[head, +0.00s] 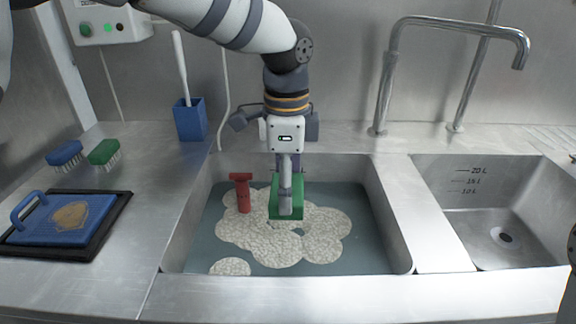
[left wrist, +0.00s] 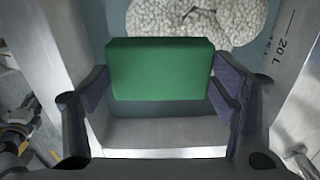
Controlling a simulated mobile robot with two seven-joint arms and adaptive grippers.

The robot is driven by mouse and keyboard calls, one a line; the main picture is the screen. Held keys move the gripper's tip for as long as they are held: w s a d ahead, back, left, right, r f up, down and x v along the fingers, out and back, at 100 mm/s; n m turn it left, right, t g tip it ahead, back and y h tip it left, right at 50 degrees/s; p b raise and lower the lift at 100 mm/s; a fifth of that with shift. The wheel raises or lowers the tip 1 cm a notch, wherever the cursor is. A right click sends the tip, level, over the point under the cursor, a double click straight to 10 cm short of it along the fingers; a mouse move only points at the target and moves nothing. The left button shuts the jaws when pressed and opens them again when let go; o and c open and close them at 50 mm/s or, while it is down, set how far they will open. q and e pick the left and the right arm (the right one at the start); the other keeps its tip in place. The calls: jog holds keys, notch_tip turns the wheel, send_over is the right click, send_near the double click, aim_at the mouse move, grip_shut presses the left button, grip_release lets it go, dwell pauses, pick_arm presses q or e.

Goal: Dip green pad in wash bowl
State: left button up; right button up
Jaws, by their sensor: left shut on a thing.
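The green pad (head: 287,205) is held by my left gripper (head: 290,190) over the wash bowl (head: 392,215), the left sink basin, which holds grey-blue water with patches of white foam (head: 322,240). In the left wrist view the green pad (left wrist: 160,70) sits between the two fingers of the gripper (left wrist: 160,90), with foam beyond it. I cannot tell whether the pad's underside touches the water. My right gripper is not in view.
A red tool (head: 242,192) stands in the basin just left of the pad. An empty basin (head: 480,220) with a tall tap (head: 388,75) is on the right. Blue and green brushes (head: 104,153), a blue pad on a black tray (head: 100,245) and a blue holder (head: 190,120) are on the left.

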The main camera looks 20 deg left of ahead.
pick_arm(q)
notch_tip(320, 180, down, 14)
jog(key=b, duration=0.1)
jog(key=shift+b, duration=0.4)
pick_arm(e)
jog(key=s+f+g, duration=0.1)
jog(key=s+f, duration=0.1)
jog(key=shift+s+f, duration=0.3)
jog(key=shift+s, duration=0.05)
pick_arm(q)
jog(key=shift+r, duration=0.1)
notch_tip(320, 180, up, 16)
jog(key=p, duration=0.3)
jog(key=shift+r, duration=0.45)
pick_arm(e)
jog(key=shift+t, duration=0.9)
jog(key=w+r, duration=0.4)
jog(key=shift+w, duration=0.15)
